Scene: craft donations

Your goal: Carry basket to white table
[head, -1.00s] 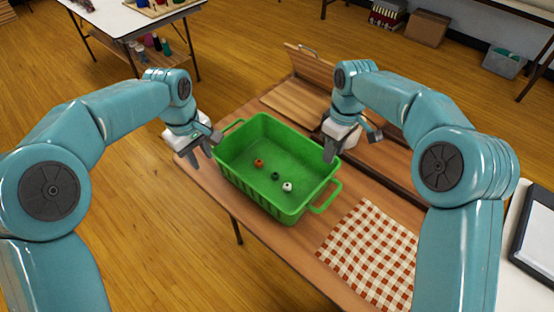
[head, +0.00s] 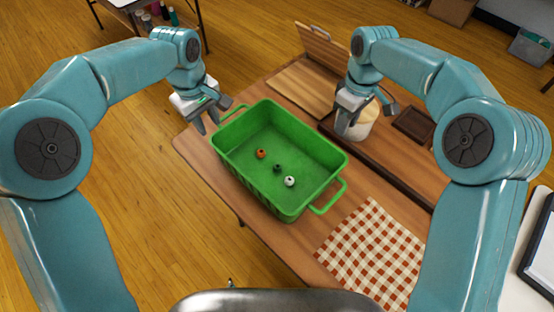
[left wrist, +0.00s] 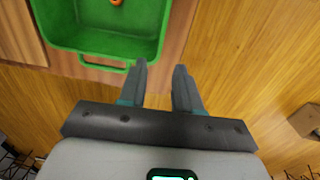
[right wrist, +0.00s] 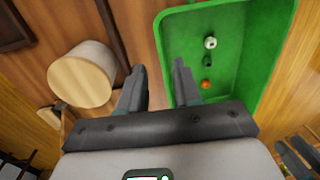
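The green basket (head: 250,187) stands on the wooden table, with a handle at its left end (head: 229,113) and one at its right end (head: 329,197). An orange, a dark and a white small ball lie in it. My left gripper (head: 207,124) is open and empty beside the left handle; the left wrist view shows its parted fingers (left wrist: 160,72) just short of that handle (left wrist: 103,65). My right gripper (head: 350,125) is beyond the basket's far side; its fingers (right wrist: 158,70) are parted and empty in the right wrist view.
A round pale-lidded tub (head: 367,115) stands behind my right gripper. A checked cloth (head: 370,250) lies right of the basket. A wooden box with a raised lid (head: 300,88) is behind. Another white surface (head: 508,270) is at the lower right. Open floor lies left.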

